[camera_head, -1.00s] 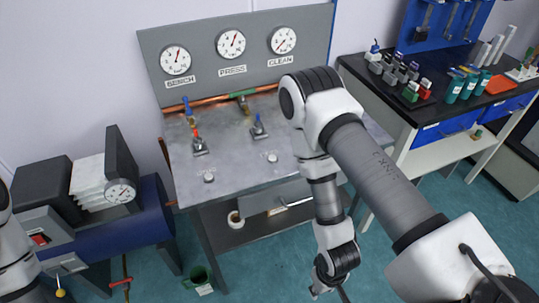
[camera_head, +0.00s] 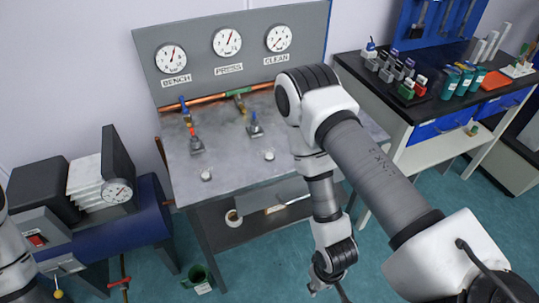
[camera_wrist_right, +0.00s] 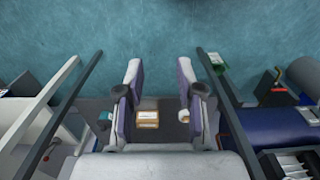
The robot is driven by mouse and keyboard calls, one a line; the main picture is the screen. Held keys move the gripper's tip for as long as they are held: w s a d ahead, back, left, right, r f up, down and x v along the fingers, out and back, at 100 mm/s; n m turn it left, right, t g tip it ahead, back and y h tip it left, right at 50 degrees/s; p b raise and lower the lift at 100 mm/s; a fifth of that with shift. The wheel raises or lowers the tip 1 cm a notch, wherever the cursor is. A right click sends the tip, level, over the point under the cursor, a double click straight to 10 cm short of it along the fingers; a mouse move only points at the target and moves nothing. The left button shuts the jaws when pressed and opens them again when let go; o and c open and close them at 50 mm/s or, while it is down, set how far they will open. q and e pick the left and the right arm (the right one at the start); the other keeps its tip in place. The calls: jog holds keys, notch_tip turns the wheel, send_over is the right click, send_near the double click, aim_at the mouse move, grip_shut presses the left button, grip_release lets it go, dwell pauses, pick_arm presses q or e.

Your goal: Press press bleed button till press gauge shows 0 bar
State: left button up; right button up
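The press gauge (camera_head: 227,41) is the middle of three dials on the grey back panel; its needle points up and to the right, above a PRESS label. Two small pale round buttons stand on the metal bench top, a left one (camera_head: 206,175) and a right one (camera_head: 269,156); no label shows which is the press bleed button. My right gripper (camera_head: 318,287) hangs low in front of the bench, away from the buttons. In the right wrist view its two fingers (camera_wrist_right: 160,68) are apart with nothing between them. My left gripper is out of view.
The BENCH gauge (camera_head: 171,58) and CLEAN gauge (camera_head: 278,38) flank the press gauge. Two valves with levers, left (camera_head: 196,144) and right (camera_head: 254,130), stand behind the buttons. A blue tank (camera_head: 150,215) is at the left. A green bin (camera_head: 196,278) stands on the floor.

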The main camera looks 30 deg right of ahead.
grip_shut()
dwell(1.0)
